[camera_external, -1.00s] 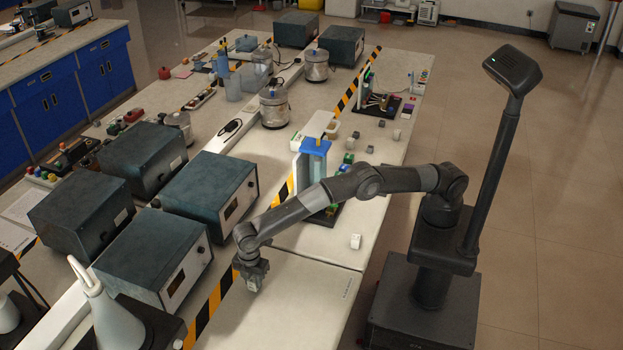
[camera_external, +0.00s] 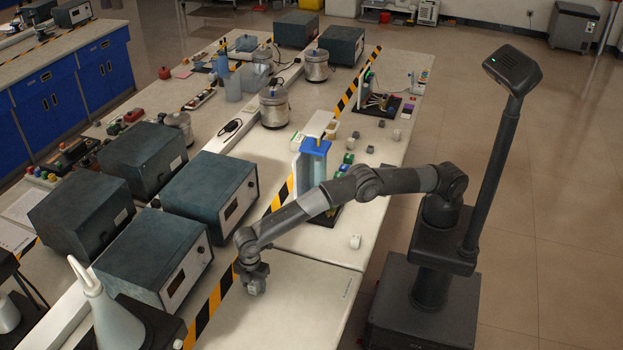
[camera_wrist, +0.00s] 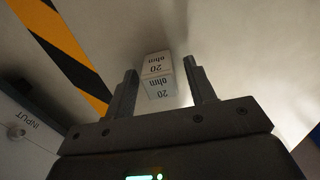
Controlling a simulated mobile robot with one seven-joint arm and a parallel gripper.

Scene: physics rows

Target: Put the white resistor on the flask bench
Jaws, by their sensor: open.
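A white resistor block (camera_wrist: 158,88) marked "20 ohm" shows in the wrist view between the two fingers of my gripper (camera_wrist: 160,68). The fingers are open, with a gap visible on each side of the block. In the external view my gripper (camera_external: 256,287) is low over the near white bench section (camera_external: 300,300), and a small pale block shows at its fingertips. A grey-white conical flask (camera_external: 118,320) stands on a dark base at the lower left, on the same bench run. Whether the block touches the bench cannot be told.
Dark instrument boxes (camera_external: 165,268) stand left of my gripper, past a yellow-black striped strip (camera_external: 212,306). The near bench surface right of my gripper is clear.

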